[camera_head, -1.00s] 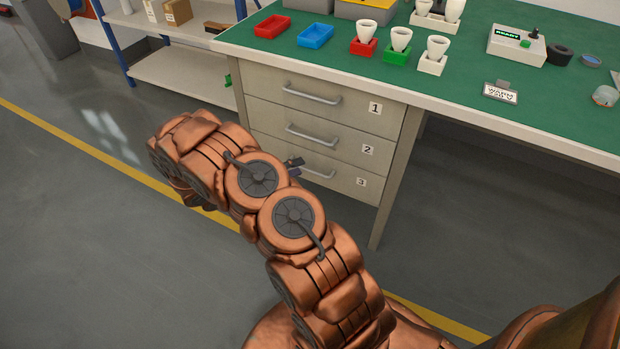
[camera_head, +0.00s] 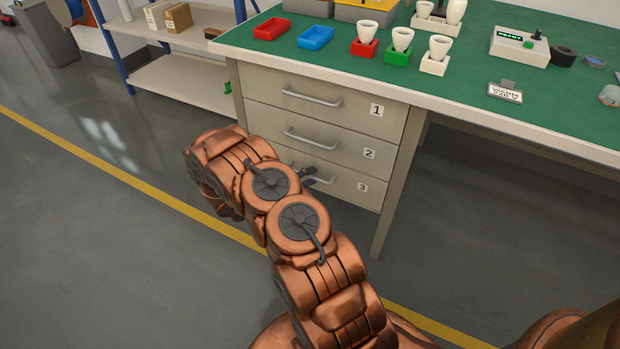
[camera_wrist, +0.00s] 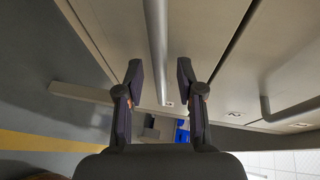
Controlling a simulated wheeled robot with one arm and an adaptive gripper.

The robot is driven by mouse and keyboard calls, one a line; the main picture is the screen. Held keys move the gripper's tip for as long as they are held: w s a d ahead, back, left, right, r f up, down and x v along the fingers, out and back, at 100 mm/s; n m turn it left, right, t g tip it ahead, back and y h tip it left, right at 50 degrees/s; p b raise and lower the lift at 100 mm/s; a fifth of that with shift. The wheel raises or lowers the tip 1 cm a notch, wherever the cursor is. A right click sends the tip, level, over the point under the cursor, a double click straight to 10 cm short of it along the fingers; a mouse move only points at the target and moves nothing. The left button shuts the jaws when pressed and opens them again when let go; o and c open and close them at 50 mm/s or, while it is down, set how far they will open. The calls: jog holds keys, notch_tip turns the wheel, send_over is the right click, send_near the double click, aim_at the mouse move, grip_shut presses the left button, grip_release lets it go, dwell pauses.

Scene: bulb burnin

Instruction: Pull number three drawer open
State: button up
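The number three drawer (camera_head: 345,191) is the lowest of three in the workbench, marked with a "3" label, and it is shut. Its grey bar handle (camera_head: 322,180) is partly covered by my arm in the head view. In the wrist view the handle (camera_wrist: 157,45) runs up the picture in line with the gap between my fingers. My gripper (camera_wrist: 159,75) is open, with one finger on each side of the bar's line and a gap to both.
The number one drawer (camera_head: 345,106) and number two drawer (camera_head: 340,147) above are shut; another handle (camera_wrist: 265,108) shows right in the wrist view. A table leg (camera_head: 394,195) stands right of the drawers. The floor in front (camera_head: 130,240) is clear.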

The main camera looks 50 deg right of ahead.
jog(key=shift+d, duration=0.25)
grip_shut()
dwell(0.6)
